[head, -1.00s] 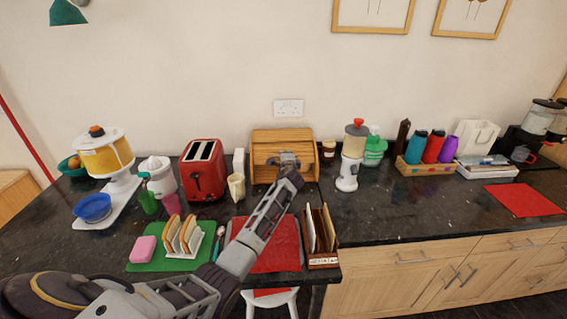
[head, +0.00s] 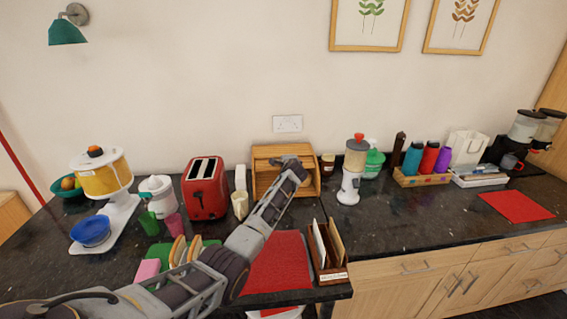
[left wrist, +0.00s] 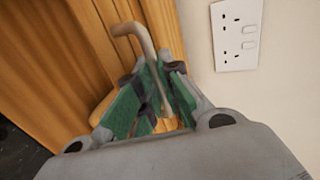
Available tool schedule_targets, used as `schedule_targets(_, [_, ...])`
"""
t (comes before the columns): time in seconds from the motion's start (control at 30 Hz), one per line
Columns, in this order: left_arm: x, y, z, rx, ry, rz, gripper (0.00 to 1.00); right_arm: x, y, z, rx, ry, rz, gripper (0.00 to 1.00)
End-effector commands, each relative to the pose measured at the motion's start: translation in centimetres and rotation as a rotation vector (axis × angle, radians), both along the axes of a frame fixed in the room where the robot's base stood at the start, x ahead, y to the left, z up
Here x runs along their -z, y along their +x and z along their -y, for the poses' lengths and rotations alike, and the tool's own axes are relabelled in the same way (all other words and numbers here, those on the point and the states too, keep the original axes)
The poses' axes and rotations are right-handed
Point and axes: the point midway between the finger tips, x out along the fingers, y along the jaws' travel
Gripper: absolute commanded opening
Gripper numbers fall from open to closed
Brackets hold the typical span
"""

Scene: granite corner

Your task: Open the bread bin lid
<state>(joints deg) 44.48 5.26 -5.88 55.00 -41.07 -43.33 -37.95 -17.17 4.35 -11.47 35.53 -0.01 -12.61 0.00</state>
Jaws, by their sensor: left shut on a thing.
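The wooden bread bin (head: 262,177) stands against the back wall, with a slatted front. My left gripper (head: 288,161) is at the upper part of that front, and my arm covers some of the bin. In the left wrist view my left gripper (left wrist: 157,78) is shut on the lid's pale curved handle (left wrist: 145,38), with its green pads on either side. Wooden slats (left wrist: 85,40) fill the left of that view. How far the lid is raised is hard to tell. My right gripper is not in view.
A red toaster (head: 206,190) and a white jug (head: 240,204) stand left of the bin. A small jar (head: 327,164) and a blender (head: 350,178) stand to its right. A red mat (head: 280,262) and a letter rack (head: 328,255) lie in front. A wall socket (head: 288,123) is above.

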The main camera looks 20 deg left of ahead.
Motion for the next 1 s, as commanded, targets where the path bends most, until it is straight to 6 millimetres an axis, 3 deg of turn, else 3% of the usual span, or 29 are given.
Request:
schedule_targets(0.43, [-1.0,1.7,-0.3,-0.003,-0.054,-0.076,0.0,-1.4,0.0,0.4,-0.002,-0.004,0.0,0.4])
schedule_targets(1.0, [-0.9,2.1,-0.4,-0.003,-0.069,-0.102,0.0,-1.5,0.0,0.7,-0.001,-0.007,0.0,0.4])
